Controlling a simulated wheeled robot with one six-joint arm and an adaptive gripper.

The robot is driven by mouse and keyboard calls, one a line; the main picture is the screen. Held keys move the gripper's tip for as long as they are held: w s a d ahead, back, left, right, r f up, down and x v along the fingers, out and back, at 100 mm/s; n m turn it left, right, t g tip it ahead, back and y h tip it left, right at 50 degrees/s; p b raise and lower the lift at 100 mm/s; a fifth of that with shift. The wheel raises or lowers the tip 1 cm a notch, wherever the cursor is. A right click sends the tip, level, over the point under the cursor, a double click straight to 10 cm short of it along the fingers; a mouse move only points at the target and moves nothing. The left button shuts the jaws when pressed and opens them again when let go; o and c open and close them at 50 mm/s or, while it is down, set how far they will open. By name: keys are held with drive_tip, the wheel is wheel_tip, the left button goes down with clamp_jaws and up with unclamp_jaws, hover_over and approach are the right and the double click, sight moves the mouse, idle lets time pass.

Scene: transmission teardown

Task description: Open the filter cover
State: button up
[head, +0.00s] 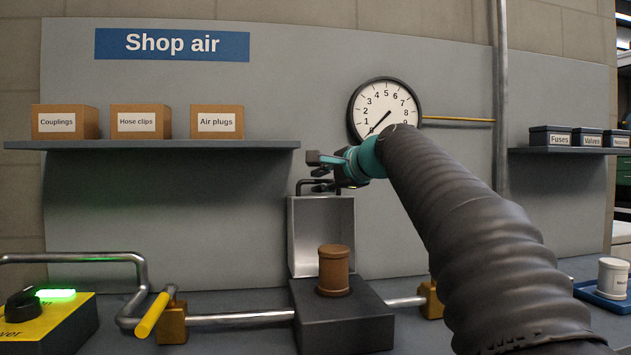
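The filter cover (322,238) is an open-faced grey metal box, standing upright at the back of a dark base block (345,318). Its hollow inside faces me, and a dark bar handle (316,186) is at its top edge. A brown ribbed filter (333,271) stands uncovered on the block in front of it. My gripper (322,163), dark with a teal wrist, is just above the cover's top edge, close to the handle. Its fingers are small and seen side-on, so I cannot tell whether they are open or touch the handle.
Pipes run into the block from both sides, with a yellow-handled valve (153,315) on the left. A yellow control box (50,322) has a black knob and a lit green lamp. A white canister (613,278) stands on a blue tray at right. A round gauge (385,108) hangs behind my arm.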

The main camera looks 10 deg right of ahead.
drive_tip(key=shift+x, duration=1.25)
clamp_jaws()
drive_tip(key=s+b, duration=0.1)
drive_tip(key=b, duration=0.1)
drive_tip(key=shift+s+f+t+b, duration=0.2)
drive_tip(key=shift+t+b, duration=0.1)
drive_tip(key=shift+b, duration=0.05)
drive_tip(key=shift+s+r+n+t+b, duration=0.3)
drive_tip(key=shift+s+b, duration=0.4)
drive_tip(key=shift+b, duration=0.45)
drive_tip(key=shift+s+r+t+b, duration=0.3)
drive_tip(key=shift+s+b, duration=0.15)
drive_tip(key=shift+b, duration=0.1)
